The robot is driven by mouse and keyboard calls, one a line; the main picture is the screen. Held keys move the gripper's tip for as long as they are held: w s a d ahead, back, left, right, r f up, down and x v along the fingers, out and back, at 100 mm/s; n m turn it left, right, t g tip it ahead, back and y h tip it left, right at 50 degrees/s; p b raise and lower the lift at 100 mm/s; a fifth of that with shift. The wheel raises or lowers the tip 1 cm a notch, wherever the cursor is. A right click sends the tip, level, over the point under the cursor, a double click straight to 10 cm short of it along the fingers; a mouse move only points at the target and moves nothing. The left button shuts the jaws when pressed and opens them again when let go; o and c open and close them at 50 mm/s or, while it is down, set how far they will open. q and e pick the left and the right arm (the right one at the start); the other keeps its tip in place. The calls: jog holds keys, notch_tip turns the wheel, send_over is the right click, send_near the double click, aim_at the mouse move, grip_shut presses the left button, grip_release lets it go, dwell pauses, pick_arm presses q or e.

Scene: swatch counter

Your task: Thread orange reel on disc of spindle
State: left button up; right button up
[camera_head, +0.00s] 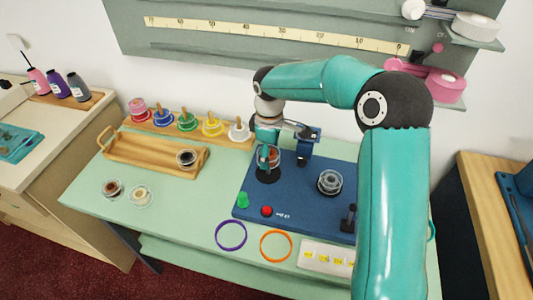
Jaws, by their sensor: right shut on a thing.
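My right gripper (268,158) comes down over the blue machine base (295,200). It is shut on a clear-flanged reel with an orange-red core (274,154), which I take to be the orange reel. Below the reel, a black round disc (268,175) on the blue base is partly visible. The reel appears just above the disc; whether they touch cannot be told, and the gripper hides part of both. The spindle's shaft is not clearly visible. My left gripper is not in view.
Another clear reel (330,184) sits on the blue base at right. A wooden tray (135,153) holds a dark-cored reel (187,158). Two reels (113,188) lie at left on the counter. A purple ring (231,248) and an orange ring (276,260) lie in front.

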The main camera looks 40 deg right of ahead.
jog(key=shift+f, duration=0.2)
dwell(0.3)
jog(key=shift+f+b, duration=0.9)
jog(key=shift+f, duration=0.1)
jog(key=shift+f, duration=0.1)
jog(key=o, duration=1.2)
jog(key=shift+c, duration=0.2)
notch_tip(320, 180, up, 7)
jog(key=p, duration=0.5)
jog(key=shift+p, duration=0.35)
